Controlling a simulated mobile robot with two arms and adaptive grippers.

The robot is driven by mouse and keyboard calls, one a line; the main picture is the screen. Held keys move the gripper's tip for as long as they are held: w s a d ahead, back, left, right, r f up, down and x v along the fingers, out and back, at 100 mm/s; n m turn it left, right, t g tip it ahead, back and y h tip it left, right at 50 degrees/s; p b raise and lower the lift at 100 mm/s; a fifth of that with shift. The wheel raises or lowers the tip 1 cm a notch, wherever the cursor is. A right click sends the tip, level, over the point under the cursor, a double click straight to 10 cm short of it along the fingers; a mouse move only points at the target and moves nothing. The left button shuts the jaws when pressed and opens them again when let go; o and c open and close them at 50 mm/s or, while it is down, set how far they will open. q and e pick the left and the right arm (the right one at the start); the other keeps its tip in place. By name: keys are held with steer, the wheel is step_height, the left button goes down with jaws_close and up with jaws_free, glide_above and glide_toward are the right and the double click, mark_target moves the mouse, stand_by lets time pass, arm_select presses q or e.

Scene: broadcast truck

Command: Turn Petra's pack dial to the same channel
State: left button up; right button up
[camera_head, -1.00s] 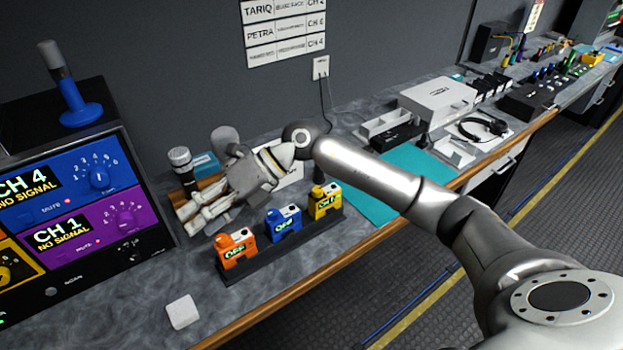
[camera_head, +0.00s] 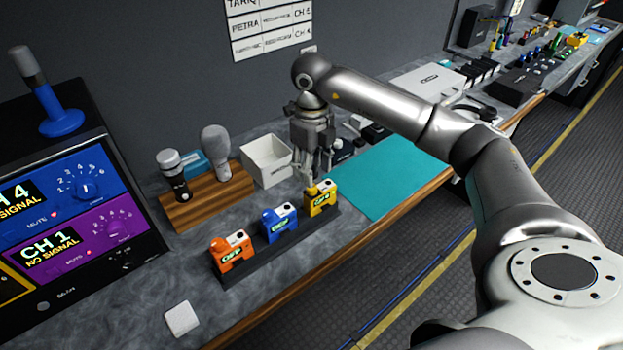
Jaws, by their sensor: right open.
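Three packs stand in a dark rack (camera_head: 246,268) on the counter: orange (camera_head: 232,253), blue (camera_head: 279,224) and yellow (camera_head: 321,200). The orange pack's display seems to read OFF; the blue and yellow displays are too small to read surely. No name on a pack is legible. My right gripper (camera_head: 317,179) points down, open, with its fingers just above and behind the yellow pack. Whether they touch it I cannot tell. A wall sheet (camera_head: 268,25) has a PETRA row; its channel number is unclear. My left gripper is out of view.
A monitor (camera_head: 75,215) at left shows blue CH 4 and purple CH 1 panels, both NO SIGNAL. Microphones stand on a wooden board (camera_head: 205,205). A white bin (camera_head: 268,160) stands behind the packs. A teal mat (camera_head: 385,180) lies clear to the right. A white square (camera_head: 181,318) lies in front.

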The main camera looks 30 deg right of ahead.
mark_target(312, 190)
steer(key=shift+f+p, duration=0.55)
steer(key=shift+f, duration=2.15)
jaws_close()
steer(key=shift+f+n+b, duration=0.15)
steer(key=shift+n+b, duration=1.25)
steer(key=shift+b, duration=0.1)
steer(key=shift+n+b, duration=1)
steer(key=shift+n, duration=0.4)
jaws_free()
steer(key=shift+r, duration=0.2)
